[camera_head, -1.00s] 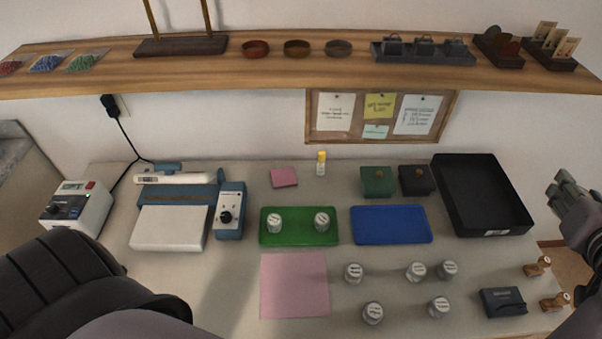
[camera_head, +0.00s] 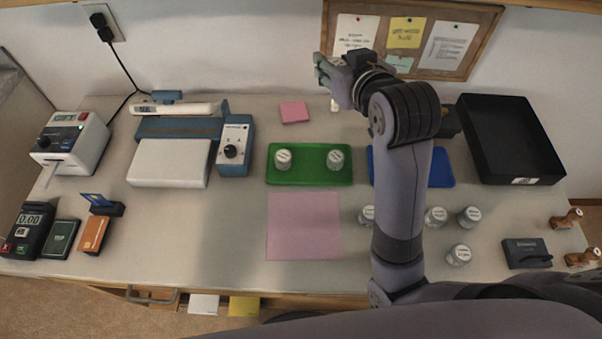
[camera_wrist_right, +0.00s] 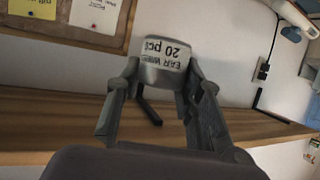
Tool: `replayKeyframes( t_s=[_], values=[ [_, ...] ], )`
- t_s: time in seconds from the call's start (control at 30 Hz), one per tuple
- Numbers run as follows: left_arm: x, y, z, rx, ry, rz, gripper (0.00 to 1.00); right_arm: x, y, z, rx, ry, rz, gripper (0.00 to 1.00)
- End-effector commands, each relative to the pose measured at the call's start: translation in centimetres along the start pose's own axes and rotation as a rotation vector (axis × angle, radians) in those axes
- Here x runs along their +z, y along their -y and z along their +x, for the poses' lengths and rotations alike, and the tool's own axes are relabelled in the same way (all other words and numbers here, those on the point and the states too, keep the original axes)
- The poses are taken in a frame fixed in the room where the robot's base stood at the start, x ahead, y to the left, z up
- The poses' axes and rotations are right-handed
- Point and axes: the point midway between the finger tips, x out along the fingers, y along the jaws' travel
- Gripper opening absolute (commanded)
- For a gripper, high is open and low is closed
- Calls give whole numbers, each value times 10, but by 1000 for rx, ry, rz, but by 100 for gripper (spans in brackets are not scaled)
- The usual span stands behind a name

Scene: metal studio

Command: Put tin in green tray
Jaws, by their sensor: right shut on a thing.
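My right gripper (camera_head: 326,72) is raised over the back of the bench, in front of the wall. In the right wrist view it is shut on a silver tin (camera_wrist_right: 163,62) labelled "EAR WIRES 20 pcs". In the head view I cannot make this tin out. The green tray (camera_head: 310,177) lies mid-bench, left of my right arm, with two tins (camera_head: 283,160) (camera_head: 336,160) on it. Other tins (camera_head: 435,217) (camera_head: 470,217) (camera_head: 459,255) stand at the front right, and one tin (camera_head: 366,216) is partly behind my arm. My left gripper is out of view.
My right arm partly hides a blue tray (camera_head: 440,170). A black tray (camera_head: 510,140) stands at the right. A pink mat (camera_head: 304,226) lies before the green tray. A wooden shelf shows in the wrist view.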

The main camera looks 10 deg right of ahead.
Motion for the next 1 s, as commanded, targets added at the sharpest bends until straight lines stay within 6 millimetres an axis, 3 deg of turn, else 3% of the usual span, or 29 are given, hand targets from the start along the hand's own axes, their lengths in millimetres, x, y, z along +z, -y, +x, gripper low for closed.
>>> replayKeyframes(
  t_s=[0.03,0.2,0.37,0.8,1.0],
  values=[
    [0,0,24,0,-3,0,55,27,8,14,-17,2,-6,6],
    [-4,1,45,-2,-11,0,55,55,26,30,-60,-1,-16,6],
    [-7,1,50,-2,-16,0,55,75,32,39,-72,4,-19,6],
    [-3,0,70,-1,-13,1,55,179,32,82,-71,5,-19,6],
    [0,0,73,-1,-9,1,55,202,32,92,-71,0,-19,6]
  ],
)
